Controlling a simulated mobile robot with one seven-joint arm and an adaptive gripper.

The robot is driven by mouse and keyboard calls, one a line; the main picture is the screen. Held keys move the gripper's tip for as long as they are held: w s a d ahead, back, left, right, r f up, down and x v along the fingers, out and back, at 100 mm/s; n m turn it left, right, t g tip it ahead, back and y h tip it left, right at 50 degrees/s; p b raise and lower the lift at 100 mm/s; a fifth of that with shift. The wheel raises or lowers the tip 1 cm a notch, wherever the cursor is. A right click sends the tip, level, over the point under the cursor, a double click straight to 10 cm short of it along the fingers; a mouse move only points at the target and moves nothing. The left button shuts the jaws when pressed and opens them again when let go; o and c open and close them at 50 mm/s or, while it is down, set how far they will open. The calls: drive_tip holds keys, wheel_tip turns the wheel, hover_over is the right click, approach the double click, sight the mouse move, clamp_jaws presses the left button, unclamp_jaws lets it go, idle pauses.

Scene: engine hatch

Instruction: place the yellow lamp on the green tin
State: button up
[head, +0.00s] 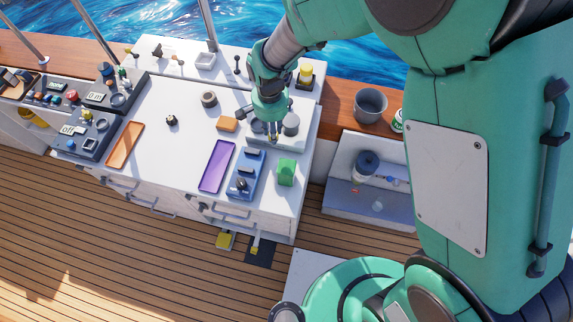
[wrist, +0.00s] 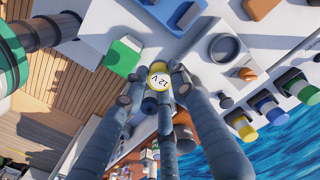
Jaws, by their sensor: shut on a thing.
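The yellow lamp (wrist: 159,78) shows in the wrist view as a round piece with a yellow rim and a white face marked 12 V. It sits between the fingers of my gripper (wrist: 155,92), which are shut on it. In the head view my gripper (head: 271,136) is low over the right part of the white counter and mostly hides the lamp. The green tin (head: 397,122), with a white label, stands on the wooden ledge at right, apart from my gripper and partly hidden by my arm.
A grey pot (head: 370,104) stands beside the tin. A yellow cylinder (head: 305,73) stands at the back. A recessed shelf lies below the ledge.

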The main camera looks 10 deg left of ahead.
drive_tip(key=s+d+f+p, duration=0.1)
drive_tip(key=s+d+p, duration=0.1)
drive_tip(key=s+d, duration=1.3)
drive_tip(key=s, duration=0.3)
drive_tip(key=shift+s+d+m, duration=0.25)
drive_tip(key=shift+m, duration=0.05)
drive_tip(key=shift+f, duration=0.1)
drive_tip(key=p, duration=0.1)
hover_over(287, 167)
drive_tip(key=shift+a+f, duration=0.1)
drive_tip(key=shift+f, duration=0.65)
drive_tip(key=shift+f, duration=0.1)
drive_tip(key=shift+f+p, duration=0.4)
drive_tip(key=shift+f, duration=1.25)
drive_tip(key=shift+f, duration=0.15)
